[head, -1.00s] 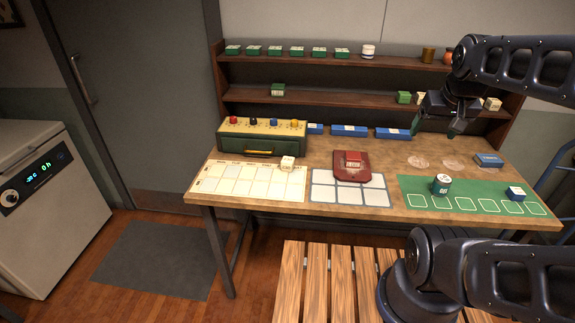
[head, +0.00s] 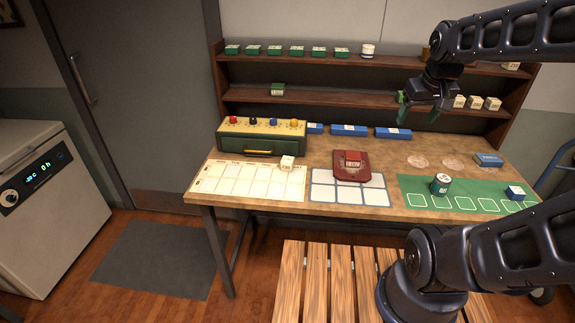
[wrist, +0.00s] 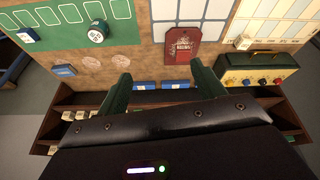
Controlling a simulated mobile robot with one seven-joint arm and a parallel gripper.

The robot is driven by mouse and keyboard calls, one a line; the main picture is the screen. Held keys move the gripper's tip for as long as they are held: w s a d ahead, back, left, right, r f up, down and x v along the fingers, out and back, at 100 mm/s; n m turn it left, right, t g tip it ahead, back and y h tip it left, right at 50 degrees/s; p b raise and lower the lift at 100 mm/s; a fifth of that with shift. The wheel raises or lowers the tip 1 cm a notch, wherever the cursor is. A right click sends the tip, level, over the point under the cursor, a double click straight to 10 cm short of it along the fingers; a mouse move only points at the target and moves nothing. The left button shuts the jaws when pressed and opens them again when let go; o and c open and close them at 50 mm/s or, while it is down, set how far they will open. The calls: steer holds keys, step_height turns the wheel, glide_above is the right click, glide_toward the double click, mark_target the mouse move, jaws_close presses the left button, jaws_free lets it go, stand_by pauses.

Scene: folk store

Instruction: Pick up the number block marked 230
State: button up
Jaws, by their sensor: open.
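Several small cream number blocks (head: 475,102) stand at the right of the lower shelf in the head view. Another cream block (head: 511,66) stands at the right end of the upper shelf. Their marks are too small to read surely, so I cannot tell which is 230. My gripper (head: 419,108) is open and empty in front of the lower shelf, left of those cream blocks. In the wrist view my gripper (wrist: 161,86) has its green fingers wide apart with nothing between them. Small blocks (wrist: 79,115) show on the shelf at the left there.
A wooden shelf unit (head: 330,97) stands at the table's back, with green-and-white blocks (head: 275,50) on top. Blue boxes (head: 349,130), a drawer box with coloured knobs (head: 262,140), a red stand (head: 351,174) and a green can (head: 440,184) are on the table.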

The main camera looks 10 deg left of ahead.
steer(key=w+a+f+n+g, duration=0.15)
steer(key=w+a+n, duration=0.25)
steer(key=w+a, duration=0.45)
steer(key=n+g, duration=0.3)
steer(key=n, duration=0.7)
glide_above(288, 159)
step_height(288, 159, down, 20)
steer(key=shift+w+a+f+t, duration=0.25)
steer(key=shift+w+f, duration=0.05)
steer(key=shift+f, duration=0.25)
step_height(288, 159, down, 5)
steer(key=shift+f, duration=0.2)
steer(key=shift+s+d+f, duration=0.1)
steer(key=shift+s+f, duration=0.1)
steer(key=shift+f, duration=1.1)
steer(key=shift+s+d+f, duration=0.1)
steer(key=shift+s+f, duration=0.1)
steer(key=shift+f, duration=1.05)
steer(key=shift+c, duration=0.5)
steer(key=c, duration=1)
